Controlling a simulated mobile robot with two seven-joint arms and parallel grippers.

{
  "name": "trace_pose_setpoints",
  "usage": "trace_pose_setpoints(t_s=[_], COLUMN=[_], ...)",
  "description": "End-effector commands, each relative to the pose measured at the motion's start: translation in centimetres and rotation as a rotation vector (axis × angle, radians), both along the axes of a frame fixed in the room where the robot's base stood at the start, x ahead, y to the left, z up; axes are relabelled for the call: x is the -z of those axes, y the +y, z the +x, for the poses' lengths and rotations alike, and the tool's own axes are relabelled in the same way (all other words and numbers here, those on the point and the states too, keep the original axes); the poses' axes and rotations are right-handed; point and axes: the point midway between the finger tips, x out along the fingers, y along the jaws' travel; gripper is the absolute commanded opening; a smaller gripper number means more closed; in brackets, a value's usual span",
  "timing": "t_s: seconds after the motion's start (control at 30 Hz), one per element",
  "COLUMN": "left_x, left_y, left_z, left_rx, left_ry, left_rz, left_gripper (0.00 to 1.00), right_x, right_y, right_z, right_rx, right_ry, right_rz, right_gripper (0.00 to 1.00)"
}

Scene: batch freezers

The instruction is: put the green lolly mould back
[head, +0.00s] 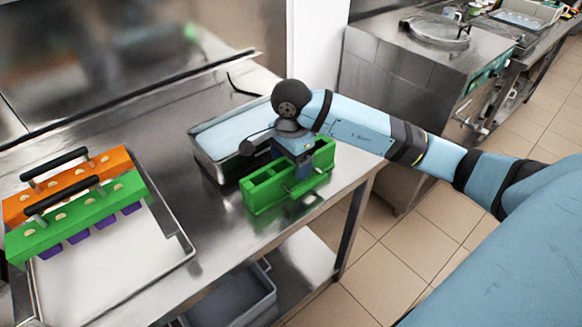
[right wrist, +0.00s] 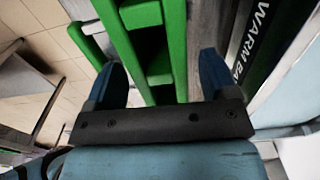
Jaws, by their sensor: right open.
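The green lolly mould (head: 262,195), an open frame with several slots, stands on the steel table near its right edge, beside the steel bath. My right gripper (head: 300,172) is over the mould's middle, pointing down. In the right wrist view my right gripper (right wrist: 160,72) is open, with part of the green mould (right wrist: 159,74) between its two blue fingers. I cannot tell whether the fingers touch it. The gripper hides part of the mould in the head view. My left gripper is not in view.
A steel bath (head: 205,163) stands just behind the mould; lettering starting "WARM" shows in the right wrist view. At left, a green holder (head: 128,190) with purple lollies and an orange holder (head: 113,160) sit over a tray (head: 120,265). Table between tray and mould is clear.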

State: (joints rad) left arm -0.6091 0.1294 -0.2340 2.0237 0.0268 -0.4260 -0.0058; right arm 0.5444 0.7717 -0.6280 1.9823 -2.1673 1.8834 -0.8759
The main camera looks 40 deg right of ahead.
Motion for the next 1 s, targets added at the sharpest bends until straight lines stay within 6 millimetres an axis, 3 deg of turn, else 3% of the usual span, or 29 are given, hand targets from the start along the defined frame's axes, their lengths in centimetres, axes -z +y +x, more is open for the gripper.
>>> trace_pose_setpoints(t_s=[0.2, 0.43, 1.0], left_x=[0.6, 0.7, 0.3], left_y=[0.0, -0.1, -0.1], left_z=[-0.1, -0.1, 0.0], left_rx=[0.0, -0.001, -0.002], left_ry=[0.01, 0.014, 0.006], left_rz=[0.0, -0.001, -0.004], left_gripper=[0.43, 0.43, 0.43], right_x=[-5.0, -8.4, -9.3], right_y=[0.0, 0.0, 0.0], right_z=[0.1, 0.0, 0.0], right_rx=[-0.001, 0.0, 0.0], right_ry=[-0.006, -0.001, 0.001], right_rz=[-0.002, -0.002, 0.0], right_gripper=[0.79, 0.79, 0.79])
